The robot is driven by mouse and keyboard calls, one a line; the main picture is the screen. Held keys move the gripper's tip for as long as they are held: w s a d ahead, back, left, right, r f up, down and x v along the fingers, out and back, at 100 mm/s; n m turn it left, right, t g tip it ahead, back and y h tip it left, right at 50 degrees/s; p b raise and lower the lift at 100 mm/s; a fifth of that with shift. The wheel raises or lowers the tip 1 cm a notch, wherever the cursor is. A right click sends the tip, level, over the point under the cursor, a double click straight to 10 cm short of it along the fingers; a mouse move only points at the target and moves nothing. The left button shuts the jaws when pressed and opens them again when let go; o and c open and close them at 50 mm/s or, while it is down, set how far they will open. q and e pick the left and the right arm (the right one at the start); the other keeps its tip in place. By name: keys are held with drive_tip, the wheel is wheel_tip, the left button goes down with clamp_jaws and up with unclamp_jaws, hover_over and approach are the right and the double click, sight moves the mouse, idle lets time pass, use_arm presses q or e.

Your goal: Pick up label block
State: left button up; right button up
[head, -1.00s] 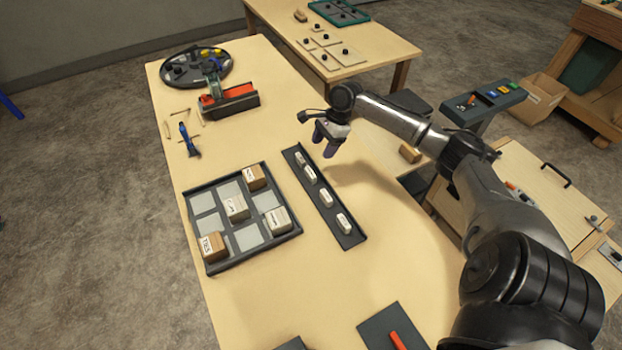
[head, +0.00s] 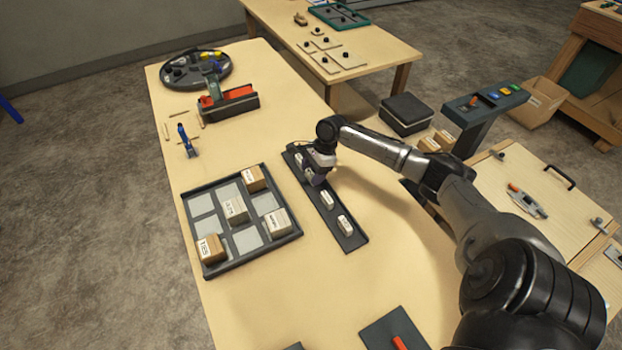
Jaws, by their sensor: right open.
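Small white label blocks sit in a row along a narrow dark tray (head: 353,240). Two show clearly, one label block (head: 327,199) in the middle and another label block (head: 345,224) at the near end. Another label block (head: 298,160) shows partly at the far end. My right gripper (head: 316,180) is open, pointing down over the far half of the tray. It hides the block beneath it, and I cannot tell whether its fingers are around that block. My left gripper is not in view.
A dark grid tray (head: 245,263) with several wooden labelled blocks stands left of the narrow tray. A red-topped holder (head: 229,103), a blue clamp-like tool (head: 187,141) and a round dark tray (head: 196,70) lie farther back.

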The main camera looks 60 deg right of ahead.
drive_tip(key=shift+w+a+f, duration=0.15)
drive_tip(key=shift+a+f, duration=0.1)
drive_tip(key=shift+f, duration=0.4)
drive_tip(key=c, duration=0.6)
drive_tip(key=shift+r, duration=0.1)
drive_tip(key=shift+c, duration=0.2)
